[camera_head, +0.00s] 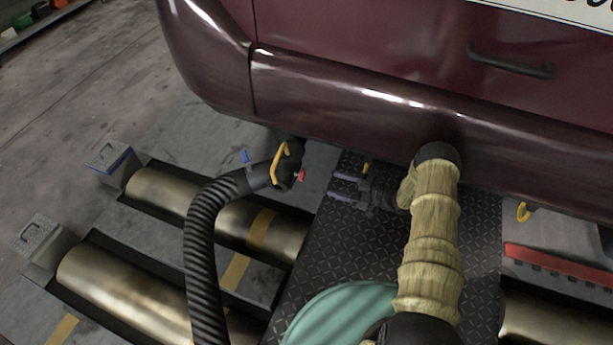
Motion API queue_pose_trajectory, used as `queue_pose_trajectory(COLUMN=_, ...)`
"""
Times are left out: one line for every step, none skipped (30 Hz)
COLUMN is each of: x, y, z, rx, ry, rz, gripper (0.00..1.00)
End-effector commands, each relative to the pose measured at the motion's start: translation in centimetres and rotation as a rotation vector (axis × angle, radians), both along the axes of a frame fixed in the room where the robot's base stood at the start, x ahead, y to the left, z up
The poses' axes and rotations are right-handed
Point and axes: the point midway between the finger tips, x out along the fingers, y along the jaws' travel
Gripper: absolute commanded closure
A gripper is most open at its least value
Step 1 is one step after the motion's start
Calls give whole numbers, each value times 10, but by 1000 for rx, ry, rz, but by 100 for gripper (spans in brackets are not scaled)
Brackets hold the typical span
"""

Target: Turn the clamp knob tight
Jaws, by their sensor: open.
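The clamp knob (301,175) is a small red piece on the right side of the dark nozzle (283,172) at the end of a black corrugated hose (203,235). A yellow handle (278,163) and a blue tab (246,156) show near the nozzle. The nozzle sits under the bumper's lower edge, at a dark pipe end (294,147); how far it fits over it is hidden. My gripper (332,187) is open and empty, its fingers pointing left. It is just right of the red knob with a small gap between them.
The dark red car bumper (350,95) hangs close above my gripper. Metal rollers (130,285) lie in the floor at left. A dark tread plate (475,265) lies below my arm.

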Motion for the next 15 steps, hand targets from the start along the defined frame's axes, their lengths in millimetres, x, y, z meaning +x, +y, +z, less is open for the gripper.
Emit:
queue_pose_trajectory(x=3, y=10, z=-3, rx=2, ry=-1, rz=1, gripper=37)
queue_pose_trajectory(x=5, y=15, z=-3, rx=2, ry=-2, rz=2, gripper=37)
queue_pose_trajectory(x=7, y=22, z=-3, rx=1, ry=-1, rz=3, gripper=37)
queue_pose_trajectory(x=8, y=26, z=-3, rx=1, ry=-1, rz=2, gripper=37)
queue_pose_trajectory(x=10, y=31, z=-3, rx=1, ry=-1, rz=2, gripper=37)
queue_pose_trajectory(x=12, y=39, z=-3, rx=2, ry=-2, rz=2, gripper=37)
queue_pose_trajectory(x=14, y=44, z=-3, rx=2, ry=-1, rz=3, gripper=37)
queue_pose_trajectory(x=15, y=49, z=-3, rx=1, ry=-1, rz=4, gripper=37)
queue_pose_trajectory(x=17, y=56, z=-3, rx=1, ry=-1, rz=4, gripper=37)
queue_pose_trajectory(x=19, y=61, z=-3, rx=2, ry=-2, rz=3, gripper=37)
queue_pose_trajectory(x=21, y=66, z=-3, rx=1, ry=-3, rz=4, gripper=37)
queue_pose_trajectory(x=23, y=73, z=-3, rx=1, ry=-1, rz=4, gripper=37)
queue_pose_trajectory(x=24, y=77, z=-3, rx=1, ry=-1, rz=4, gripper=37)
queue_pose_trajectory(x=26, y=82, z=-3, rx=2, ry=-2, rz=4, gripper=37)
queue_pose_trajectory(x=27, y=89, z=-3, rx=1, ry=-1, rz=4, gripper=37)
